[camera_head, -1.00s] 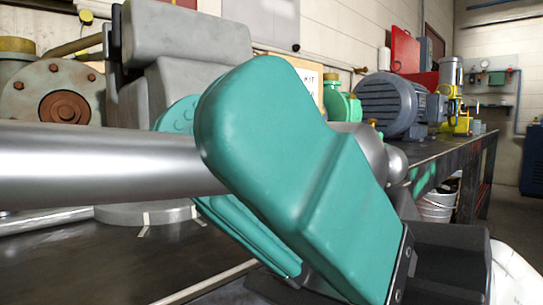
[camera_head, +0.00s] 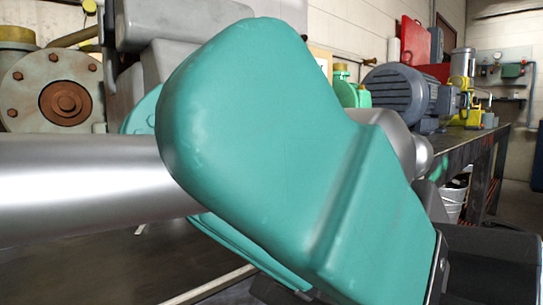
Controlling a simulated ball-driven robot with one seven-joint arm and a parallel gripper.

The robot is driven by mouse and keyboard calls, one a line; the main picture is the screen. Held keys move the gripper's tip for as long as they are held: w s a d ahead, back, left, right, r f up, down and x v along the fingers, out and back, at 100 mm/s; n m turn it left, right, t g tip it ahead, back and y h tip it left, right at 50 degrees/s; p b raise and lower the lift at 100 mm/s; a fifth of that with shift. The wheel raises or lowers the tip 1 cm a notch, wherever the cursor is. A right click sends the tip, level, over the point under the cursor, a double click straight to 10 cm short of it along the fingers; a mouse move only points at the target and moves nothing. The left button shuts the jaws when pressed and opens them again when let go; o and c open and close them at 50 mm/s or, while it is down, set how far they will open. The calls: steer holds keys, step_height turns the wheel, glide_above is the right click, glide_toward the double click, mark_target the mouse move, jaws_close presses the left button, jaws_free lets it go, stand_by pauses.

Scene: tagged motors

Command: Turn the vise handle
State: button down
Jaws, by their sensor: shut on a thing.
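The vise handle is a thick polished steel bar (camera_head: 80,185) crossing the left and middle of the view. Its rounded end knob (camera_head: 423,155) shows to the right of my gripper. My gripper (camera_head: 182,112) has teal fingers and is shut around the bar near that knob. The near finger is very close to the camera and hides the bar's middle. The far finger shows only at its edges behind the bar. The grey vise body (camera_head: 190,65) stands behind at the upper left, partly hidden by the finger.
A dark workbench (camera_head: 80,280) lies below the bar. A rusty round flange (camera_head: 25,100) stands at the left. A grey-blue motor (camera_head: 405,95), a small green part (camera_head: 350,93) and yellow equipment (camera_head: 470,110) stand along the bench. A bucket (camera_head: 453,205) is below it.

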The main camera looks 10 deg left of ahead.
steer(key=shift+w+a+f+m+t, duration=0.25)
steer(key=shift+w+f+m+t, duration=0.05)
steer(key=shift+w+t, duration=0.3)
stand_by(2.0)
steer(key=c, duration=1.1)
jaws_free()
steer(key=shift+r, duration=0.1)
steer(key=shift+s+a+f+v, duration=0.1)
steer(key=shift+s+f+v, duration=0.1)
steer(key=shift+v, duration=1.85)
steer(key=shift+s+a+f+v, duration=0.1)
steer(key=shift+f+v, duration=0.05)
steer(key=shift+v, duration=1.95)
steer(key=shift+s+a+f+v, duration=0.1)
steer(key=shift+f+v, duration=0.1)
steer(key=shift+v, duration=1.85)
steer(key=v, duration=1.1)
steer(key=shift+r+p, duration=0.1)
steer(key=shift+p, duration=0.25)
